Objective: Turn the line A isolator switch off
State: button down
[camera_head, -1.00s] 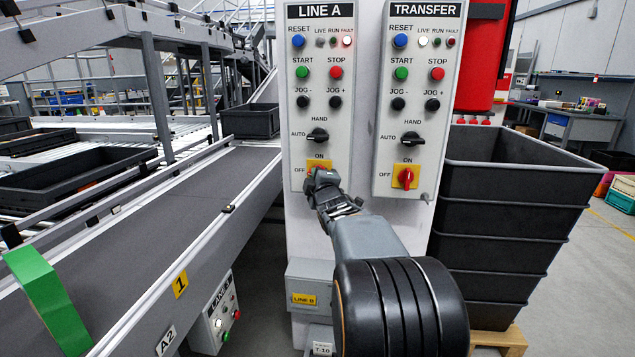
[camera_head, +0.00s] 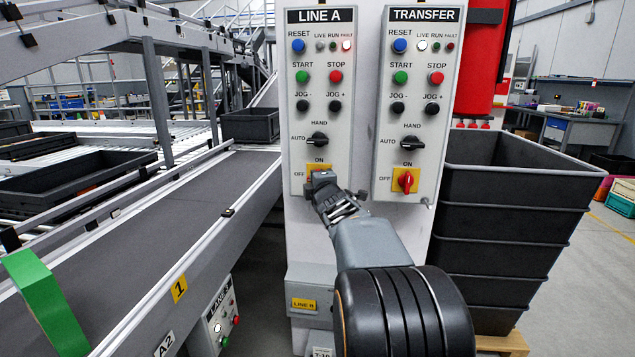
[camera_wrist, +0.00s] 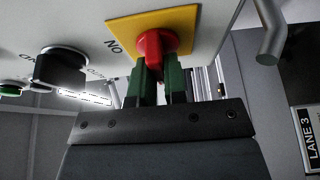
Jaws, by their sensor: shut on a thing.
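The line A panel (camera_head: 296,120) stands upright ahead, with its isolator switch at the bottom on a yellow plate marked ON and OFF. In the head view my gripper (camera_head: 318,180) covers the isolator's handle and most of its plate (camera_head: 313,169). In the wrist view the red isolator handle (camera_wrist: 155,44) sits on the yellow plate (camera_wrist: 125,28), between the green fingertips of my gripper (camera_wrist: 157,72). The fingers are shut on the handle. Its exact angle is hard to tell.
The TRANSFER panel (camera_head: 422,120) stands close on the right, with its own red isolator (camera_head: 405,181). The black AUTO/HAND selector (camera_head: 317,140) is just above my gripper. Stacked black crates (camera_head: 515,190) stand at right; a conveyor (camera_head: 190,215) runs at left.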

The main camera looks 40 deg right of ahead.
jog(key=c, duration=1.2)
grip_release()
jog(key=shift+o, duration=0.2)
jog(key=shift+s, duration=0.1)
jog(key=p+v, duration=0.1)
jog(key=v, duration=1.2)
jog(key=shift+s+a+p, duration=0.2)
jog(key=shift+s+p, duration=0.1)
jog(key=shift+p, duration=0.1)
jog(key=shift+r, duration=0.1)
